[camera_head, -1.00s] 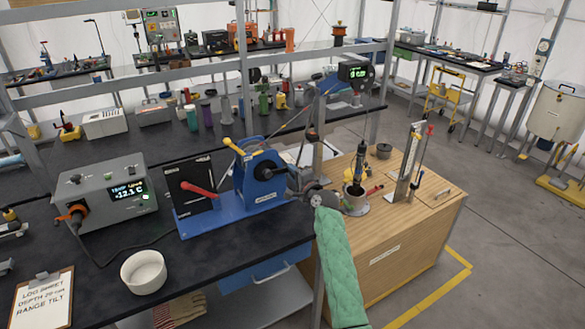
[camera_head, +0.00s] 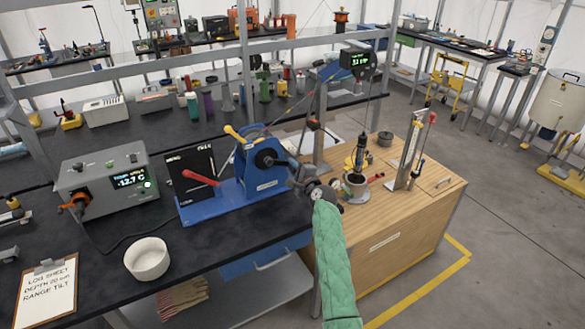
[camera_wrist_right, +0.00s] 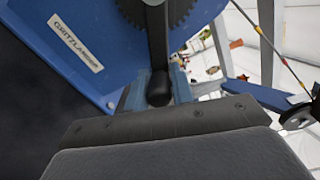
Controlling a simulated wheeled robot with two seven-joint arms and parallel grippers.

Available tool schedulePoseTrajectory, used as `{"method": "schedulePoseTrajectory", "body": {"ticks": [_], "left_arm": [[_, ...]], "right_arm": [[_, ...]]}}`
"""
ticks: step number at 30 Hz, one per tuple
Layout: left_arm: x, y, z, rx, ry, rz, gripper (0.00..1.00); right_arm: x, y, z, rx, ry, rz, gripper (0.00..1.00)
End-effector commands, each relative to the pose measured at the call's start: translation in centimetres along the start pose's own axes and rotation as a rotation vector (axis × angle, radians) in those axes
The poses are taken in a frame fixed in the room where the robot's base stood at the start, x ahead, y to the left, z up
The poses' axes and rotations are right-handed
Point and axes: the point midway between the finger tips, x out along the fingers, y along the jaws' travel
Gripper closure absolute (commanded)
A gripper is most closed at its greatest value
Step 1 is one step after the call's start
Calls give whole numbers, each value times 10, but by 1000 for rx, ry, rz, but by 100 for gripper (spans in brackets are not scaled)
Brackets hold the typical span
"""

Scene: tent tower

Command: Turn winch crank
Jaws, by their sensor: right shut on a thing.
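The blue winch (camera_head: 268,184) stands on the black bench, with a dark hub on its right side. My right gripper (camera_head: 294,172) is at that side, its arm in a green sleeve coming up from below. In the right wrist view, the black crank arm (camera_wrist_right: 158,35) runs from a toothed gear to a rounded black handle end (camera_wrist_right: 159,88). The blue-grey fingers of my right gripper (camera_wrist_right: 157,92) sit on both sides of this handle, shut on it. In the head view the gripper mostly hides the handle. My left gripper is not in view.
A black panel with a red lever (camera_head: 200,177) stands left of the winch. A grey meter box (camera_head: 108,180) and a white bowl (camera_head: 147,258) are on the bench. A wooden cabinet (camera_head: 420,215) with a tilted stand (camera_head: 411,150) is close on the right.

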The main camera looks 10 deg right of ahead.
Motion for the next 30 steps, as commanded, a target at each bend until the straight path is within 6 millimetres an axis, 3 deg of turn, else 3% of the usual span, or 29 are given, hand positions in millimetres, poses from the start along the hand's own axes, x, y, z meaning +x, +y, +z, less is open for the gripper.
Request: {"method": "schedulePoseTrajectory", "body": {"ticks": [3, 4, 6, 17, 20, 30], "left_arm": [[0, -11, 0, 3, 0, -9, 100], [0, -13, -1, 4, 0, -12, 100], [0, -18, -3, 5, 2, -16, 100], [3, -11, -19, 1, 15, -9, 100], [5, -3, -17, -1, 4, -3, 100], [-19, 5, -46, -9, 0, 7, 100]], "right_arm": [[0, 4, 0, -1, -1, 7, 100], [0, 4, 0, -1, -1, 7, 70], [0, 4, 0, -1, -1, 6, 57], [-4, 2, 0, -1, -1, 2, 56], [-13, 4, 0, -1, -1, 2, 56], [-61, 4, 0, -1, -1, 3, 56]]}}
